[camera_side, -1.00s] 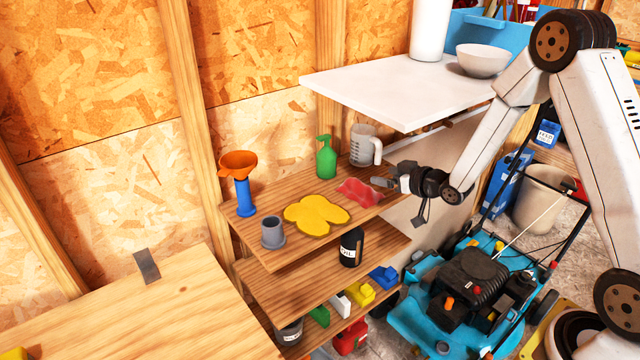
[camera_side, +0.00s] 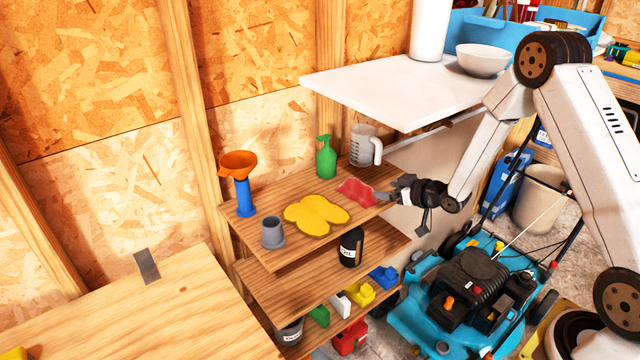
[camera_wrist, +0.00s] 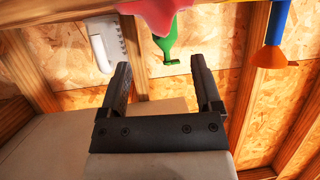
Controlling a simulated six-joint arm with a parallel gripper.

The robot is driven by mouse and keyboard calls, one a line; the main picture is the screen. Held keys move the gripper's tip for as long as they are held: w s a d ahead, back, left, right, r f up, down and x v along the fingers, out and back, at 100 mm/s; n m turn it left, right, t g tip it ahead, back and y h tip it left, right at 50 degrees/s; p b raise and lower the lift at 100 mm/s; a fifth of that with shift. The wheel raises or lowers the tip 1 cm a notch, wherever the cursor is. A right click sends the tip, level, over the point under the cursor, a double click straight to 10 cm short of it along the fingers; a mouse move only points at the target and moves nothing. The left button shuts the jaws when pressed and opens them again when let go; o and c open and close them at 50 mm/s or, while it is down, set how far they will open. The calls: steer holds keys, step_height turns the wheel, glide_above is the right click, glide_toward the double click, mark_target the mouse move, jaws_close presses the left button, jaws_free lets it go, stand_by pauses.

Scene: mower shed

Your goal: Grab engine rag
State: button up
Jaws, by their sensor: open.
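A red crumpled rag (camera_side: 357,192) lies on the upper wooden shelf, near its right end. My gripper (camera_side: 384,196) is open at the rag's right edge, and its fingers hide a little of that edge. In the wrist view, my open gripper (camera_wrist: 160,67) has nothing between its two fingers. The red rag (camera_wrist: 160,14) shows beyond the fingertips at the top of that view. From these views I cannot tell whether a finger touches it.
A yellow cloth-like piece (camera_side: 316,215) lies left of the rag. A green spray bottle (camera_side: 326,158) and a clear jug (camera_side: 362,147) stand behind it. A white shelf (camera_side: 400,90) overhangs close above. A grey cup (camera_side: 272,233) and orange-topped blue funnel (camera_side: 240,180) stand farther left.

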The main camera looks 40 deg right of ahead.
mark_target(368, 187)
steer(key=shift+x, duration=1.25)
steer(key=shift+w, duration=0.1)
steer(key=shift+x, duration=2.55)
steer(key=shift+f, duration=0.1)
jaws_close()
